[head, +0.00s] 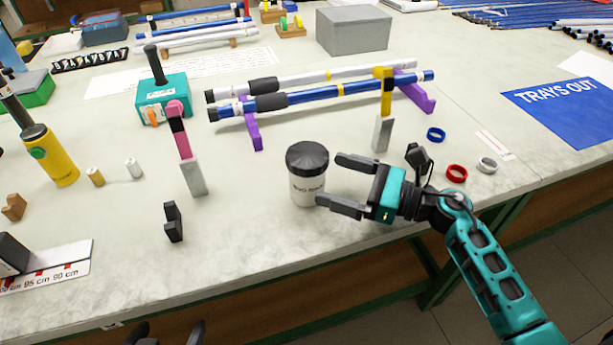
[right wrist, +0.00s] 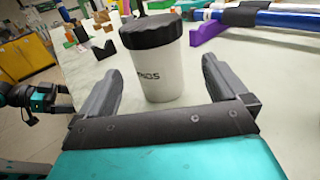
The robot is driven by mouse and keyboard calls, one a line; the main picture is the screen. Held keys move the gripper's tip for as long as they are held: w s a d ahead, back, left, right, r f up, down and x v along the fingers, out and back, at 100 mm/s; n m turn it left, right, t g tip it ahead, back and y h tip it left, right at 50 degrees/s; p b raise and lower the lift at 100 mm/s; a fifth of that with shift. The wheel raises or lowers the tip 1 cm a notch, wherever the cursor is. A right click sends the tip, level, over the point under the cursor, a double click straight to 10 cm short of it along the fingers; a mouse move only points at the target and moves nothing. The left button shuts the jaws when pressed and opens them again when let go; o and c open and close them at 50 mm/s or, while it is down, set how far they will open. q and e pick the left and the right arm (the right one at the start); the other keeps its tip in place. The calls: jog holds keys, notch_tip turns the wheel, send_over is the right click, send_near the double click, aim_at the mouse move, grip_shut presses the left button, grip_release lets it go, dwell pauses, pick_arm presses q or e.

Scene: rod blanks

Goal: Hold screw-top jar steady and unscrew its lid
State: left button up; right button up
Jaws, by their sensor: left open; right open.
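The screw-top jar (head: 306,187) stands upright near the front edge of the table, white with dark printing. Its black lid (head: 307,158) sits on top. My right gripper (head: 349,182) is open, coming from the right, with its fingertips close to the jar. In the right wrist view the jar (right wrist: 165,72) stands between and just beyond the two open fingers (right wrist: 160,90); I cannot tell whether they touch it. My left gripper (head: 165,334) shows only its dark fingertips at the bottom edge of the head view, open and empty, below the table edge.
Behind the jar, blue and white rods (head: 330,92) lie on purple supports. A pink-topped upright tool (head: 185,150) and a black block (head: 173,222) stand left of it. A yellow-topped tool (head: 383,120) and small rings (head: 456,173) are to the right.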

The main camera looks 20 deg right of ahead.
aim_at(323, 176)
jog(key=shift+p+x, duration=0.5)
jog(key=shift+x, duration=2.65)
jog(key=shift+s+a, duration=0.15)
jog(key=shift+s, duration=0.1)
jog(key=shift+c, duration=0.3)
jog(key=c, duration=1)
jog(key=shift+r, duration=0.15)
